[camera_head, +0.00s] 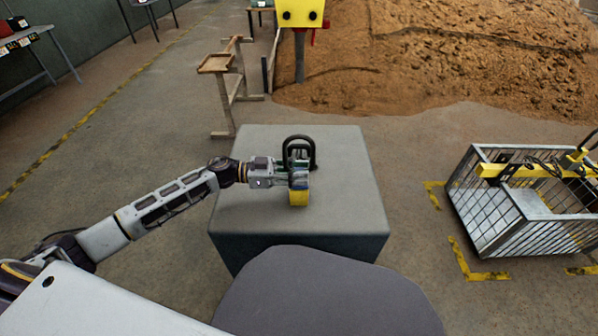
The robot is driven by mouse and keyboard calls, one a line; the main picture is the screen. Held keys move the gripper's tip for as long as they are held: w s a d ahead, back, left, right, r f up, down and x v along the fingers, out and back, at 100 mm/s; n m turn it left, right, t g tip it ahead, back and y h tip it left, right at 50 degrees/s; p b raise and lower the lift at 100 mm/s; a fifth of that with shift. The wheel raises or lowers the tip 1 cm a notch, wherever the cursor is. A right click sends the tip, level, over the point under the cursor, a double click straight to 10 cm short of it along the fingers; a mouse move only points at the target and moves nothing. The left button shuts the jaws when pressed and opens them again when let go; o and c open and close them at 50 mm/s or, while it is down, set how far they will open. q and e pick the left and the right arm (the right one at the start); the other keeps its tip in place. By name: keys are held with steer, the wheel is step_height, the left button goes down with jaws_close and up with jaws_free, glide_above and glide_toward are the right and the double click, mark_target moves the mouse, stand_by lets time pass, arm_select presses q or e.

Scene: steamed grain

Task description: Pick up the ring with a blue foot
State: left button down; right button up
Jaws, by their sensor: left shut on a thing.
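A black ring (312,147) stands upright on the grey block-shaped table, just behind my left gripper. A small green patch shows inside its arch. My left gripper (298,177) comes in from the left, low over the middle of the table. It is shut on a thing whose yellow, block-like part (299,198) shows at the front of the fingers. The fingers hide the rest of that thing, and I cannot tell whether it joins the black ring. No blue foot can be made out clearly. My right gripper is not in view.
The grey table (352,205) has bare room on both sides of the gripper. A dark rounded shape fills the bottom centre. A metal cage (497,235) with yellow parts stands on the floor at right. A wooden stand (216,64), a yellow machine (301,14) and a grain heap (440,55) are behind.

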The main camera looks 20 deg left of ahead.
arm_select(q)
steer(key=shift+r, duration=0.1)
steer(key=shift+r, duration=0.1)
steer(key=shift+r+p, duration=0.7)
steer(key=shift+r, duration=0.55)
step_height(320, 180, up, 4)
steer(key=shift+r+p, duration=0.25)
steer(key=shift+p, duration=0.8)
steer(key=shift+r+p, duration=0.55)
steer(key=shift+r, duration=0.85)
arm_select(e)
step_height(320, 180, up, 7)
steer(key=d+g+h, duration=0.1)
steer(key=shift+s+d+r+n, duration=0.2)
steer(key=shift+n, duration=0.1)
arm_select(q)
steer(key=shift+w+r+p, duration=0.1)
steer(key=shift+r+p, duration=2.2)
steer(key=shift+p, duration=0.55)
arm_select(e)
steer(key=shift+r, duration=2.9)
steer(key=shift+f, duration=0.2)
